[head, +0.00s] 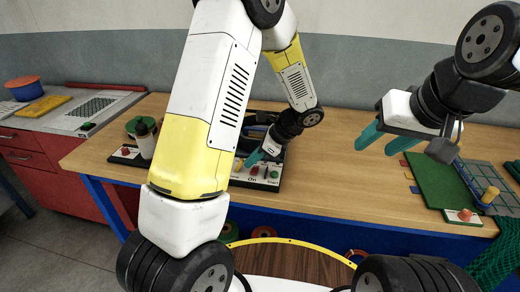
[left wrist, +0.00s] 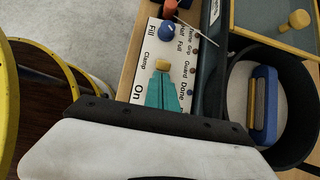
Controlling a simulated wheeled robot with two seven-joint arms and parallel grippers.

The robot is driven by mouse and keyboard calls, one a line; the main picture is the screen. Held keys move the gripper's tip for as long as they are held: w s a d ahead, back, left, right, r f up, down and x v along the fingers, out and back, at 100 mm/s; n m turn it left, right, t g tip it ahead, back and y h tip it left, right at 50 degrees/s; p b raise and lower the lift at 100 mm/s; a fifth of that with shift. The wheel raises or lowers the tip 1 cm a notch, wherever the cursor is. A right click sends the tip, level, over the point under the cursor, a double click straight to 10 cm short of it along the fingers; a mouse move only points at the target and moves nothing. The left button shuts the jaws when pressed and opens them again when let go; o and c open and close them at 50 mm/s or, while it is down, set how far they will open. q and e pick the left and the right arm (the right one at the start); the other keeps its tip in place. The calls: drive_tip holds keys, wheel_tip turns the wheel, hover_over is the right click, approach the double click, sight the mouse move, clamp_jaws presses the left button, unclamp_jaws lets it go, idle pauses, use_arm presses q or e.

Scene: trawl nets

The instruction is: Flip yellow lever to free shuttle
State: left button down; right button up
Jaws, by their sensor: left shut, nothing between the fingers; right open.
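A white-topped control panel (head: 262,183) stands at the middle left of the workbench, with labels such as On and Start. A yellow lever knob (left wrist: 162,65) sits on the panel near the words Clamp and On. My left gripper (head: 251,160) is shut and empty; in the left wrist view its teal fingertips (left wrist: 162,76) are right at the yellow knob, and I cannot tell whether they touch. A blue and yellow object (left wrist: 263,105), possibly the shuttle, lies in a dark round-ended housing beside the panel. My right gripper (head: 376,149) is open and empty above the bench.
A blue knob (left wrist: 166,30) and a red knob (left wrist: 170,8) stand near the yellow one. The bench (head: 330,180) is clear between. My left arm hides part of the bench.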

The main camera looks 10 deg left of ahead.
sight(241, 160)
use_arm(q)
drive_tip(key=shift+a+r, duration=0.15)
drive_tip(key=shift+a+r+h, duration=0.25)
drive_tip(key=shift+a+h, duration=0.1)
drive_tip(key=shift+h, duration=0.3)
drive_tip(key=shift+a+r+h, duration=0.2)
drive_tip(key=shift+a+h, duration=0.1)
drive_tip(key=shift+h, duration=0.35)
drive_tip(key=a+h, duration=0.1)
drive_tip(key=a+r+h, duration=0.1)
drive_tip(key=h, duration=0.1)
drive_tip(key=shift+h, duration=0.3)
drive_tip(key=shift+d+f, duration=0.1)
drive_tip(key=shift+d, duration=0.05)
drive_tip(key=shift+r, duration=0.8)
